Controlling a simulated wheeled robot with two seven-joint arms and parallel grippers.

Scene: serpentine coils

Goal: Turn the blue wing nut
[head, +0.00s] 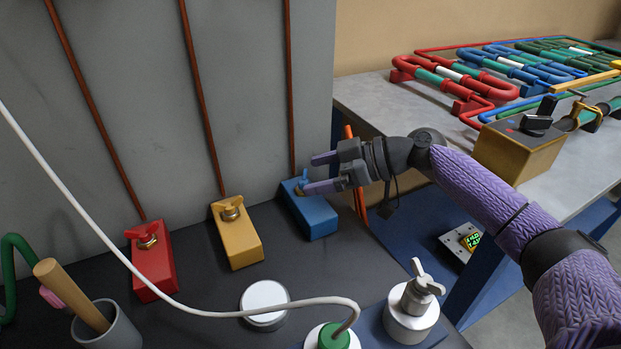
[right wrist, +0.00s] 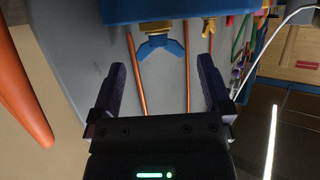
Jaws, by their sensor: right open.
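The blue wing nut (head: 303,179) sits on a brass fitting at the blue block (head: 313,215), beside the grey wall. My right gripper (head: 318,174) is open at the blue block, with one finger above and one below the nut's level in the head view. In the right wrist view the blue wing nut (right wrist: 160,46) lies between and beyond the open fingers (right wrist: 160,75), near the middle. Neither finger visibly touches it. In the head view my gripper partly covers the nut. My left gripper is not in view.
A yellow block (head: 238,240) and a red block (head: 153,265) with their own wing nuts stand to the left. A white cable (head: 180,302) crosses the front. A white valve (head: 412,305) stands at front right. Coloured pipes (head: 510,70) lie on the right bench.

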